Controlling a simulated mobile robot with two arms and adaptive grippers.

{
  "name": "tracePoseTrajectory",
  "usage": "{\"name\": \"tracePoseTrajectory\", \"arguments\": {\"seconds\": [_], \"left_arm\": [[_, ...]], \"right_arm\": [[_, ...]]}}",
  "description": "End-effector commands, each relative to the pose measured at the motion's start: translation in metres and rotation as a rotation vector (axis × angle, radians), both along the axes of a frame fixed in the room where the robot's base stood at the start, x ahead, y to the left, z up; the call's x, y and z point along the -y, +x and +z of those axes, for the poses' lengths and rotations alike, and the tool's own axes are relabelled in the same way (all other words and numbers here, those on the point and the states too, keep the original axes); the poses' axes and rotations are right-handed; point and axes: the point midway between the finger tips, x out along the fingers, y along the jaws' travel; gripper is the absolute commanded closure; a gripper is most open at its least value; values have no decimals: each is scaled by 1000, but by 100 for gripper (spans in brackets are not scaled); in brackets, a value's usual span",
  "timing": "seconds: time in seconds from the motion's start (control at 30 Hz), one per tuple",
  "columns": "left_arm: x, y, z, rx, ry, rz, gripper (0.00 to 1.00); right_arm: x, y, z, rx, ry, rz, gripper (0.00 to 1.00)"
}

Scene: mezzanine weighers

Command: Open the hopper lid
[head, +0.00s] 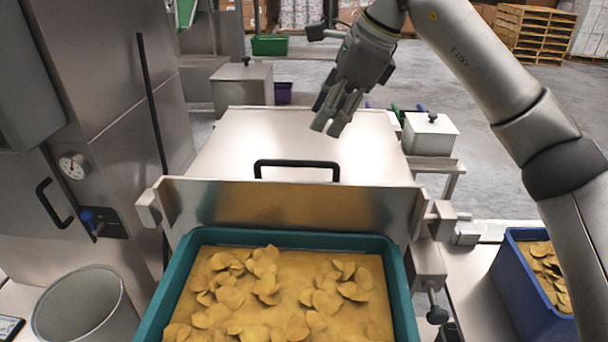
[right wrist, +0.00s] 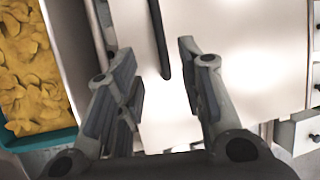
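The hopper lid (head: 245,139) is a broad, pale steel panel behind an upright steel plate. It looks shut, lying nearly flat. A black bar handle (head: 297,163) is on its near edge. My right gripper (head: 335,122) is above the lid, beyond the handle and a little to its right in the head view. In the right wrist view its fingers (right wrist: 165,90) are apart with nothing between them. That view also shows the handle (right wrist: 158,38) ahead, between the finger directions, and the lid (right wrist: 245,50). The gripper appears apart from the handle. My left gripper is not in view.
A teal crate (head: 190,262) of chips stands in front of the steel plate (head: 290,203). A blue crate (head: 520,296) of chips is at right. A steel bin (head: 85,312) and a tall cabinet (head: 110,80) with a gauge are at left. A steel box (head: 430,133) stands right of the lid.

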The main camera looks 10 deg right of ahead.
Motion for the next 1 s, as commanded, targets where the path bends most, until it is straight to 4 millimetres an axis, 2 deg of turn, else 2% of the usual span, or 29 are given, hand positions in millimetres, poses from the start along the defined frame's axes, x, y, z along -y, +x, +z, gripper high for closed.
{"name": "tracePoseTrajectory", "arguments": {"seconds": [0.23, 0.5, 0.7, 1.0], "left_arm": [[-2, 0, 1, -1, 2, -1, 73], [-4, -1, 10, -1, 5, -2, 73], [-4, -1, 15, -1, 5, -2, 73], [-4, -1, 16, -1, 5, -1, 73]], "right_arm": [[-7, 4, -19, -3, -1, 2, 65], [-25, 17, -65, -5, 1, 2, 65], [-34, 24, -90, -2, 0, 0, 65], [-37, 27, -101, 0, 1, 0, 65]]}}
